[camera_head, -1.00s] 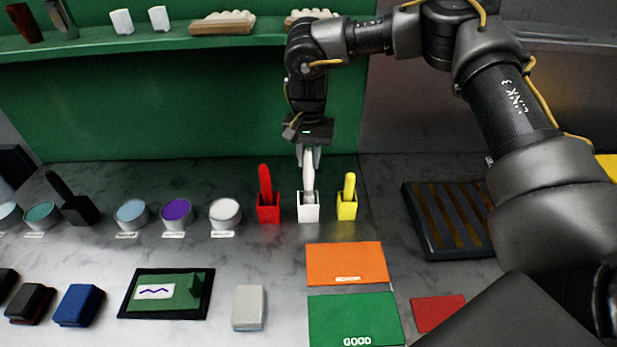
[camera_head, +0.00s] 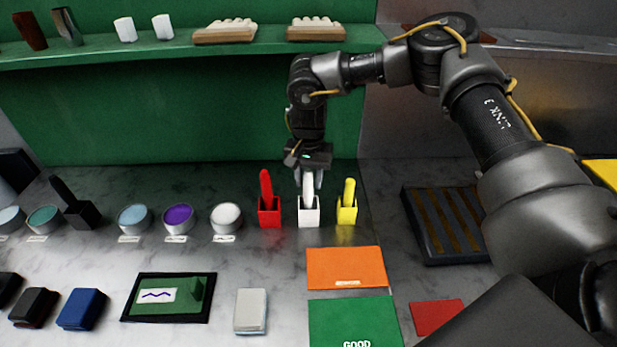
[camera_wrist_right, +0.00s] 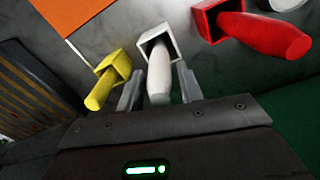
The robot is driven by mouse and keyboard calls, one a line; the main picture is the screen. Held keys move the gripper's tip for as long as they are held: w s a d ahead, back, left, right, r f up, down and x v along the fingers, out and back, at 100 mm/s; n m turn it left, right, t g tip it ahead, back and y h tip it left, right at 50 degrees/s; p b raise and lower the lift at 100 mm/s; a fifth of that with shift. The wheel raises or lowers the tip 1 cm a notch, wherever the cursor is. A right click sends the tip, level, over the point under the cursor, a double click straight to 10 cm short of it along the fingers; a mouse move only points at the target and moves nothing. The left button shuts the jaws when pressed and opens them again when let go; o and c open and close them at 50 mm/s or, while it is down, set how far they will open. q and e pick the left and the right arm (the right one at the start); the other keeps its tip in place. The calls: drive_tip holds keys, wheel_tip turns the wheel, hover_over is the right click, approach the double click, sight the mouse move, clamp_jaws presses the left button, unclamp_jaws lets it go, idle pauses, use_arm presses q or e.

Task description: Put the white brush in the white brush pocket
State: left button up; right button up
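The white brush (camera_head: 308,189) stands upright in the white pocket (camera_head: 308,217), between the red and yellow pockets. Its lower end is hidden inside. My right gripper (camera_head: 308,180) is directly above the pocket with its fingers pointing down. In the right wrist view, the gripper (camera_wrist_right: 160,72) has one finger on each side of the white brush handle (camera_wrist_right: 160,80), with a visible gap on both sides, so it is open around the handle. The white pocket (camera_wrist_right: 171,42) surrounds the brush's far end there. My left gripper is not in view.
A red brush in a red pocket (camera_head: 269,216) stands close on the left, a yellow one (camera_head: 347,214) close on the right. Several paint cups, including a white one (camera_head: 226,219), stand further left. An orange mat (camera_head: 345,267) lies in front; a green shelf (camera_head: 270,41) runs behind.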

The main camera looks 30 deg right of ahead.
drive_tip(key=shift+o, duration=0.7)
drive_tip(key=shift+r, duration=0.1)
wheel_tip(320, 180, up, 11)
drive_tip(key=shift+b, duration=0.85)
drive_tip(key=shift+r, duration=0.55)
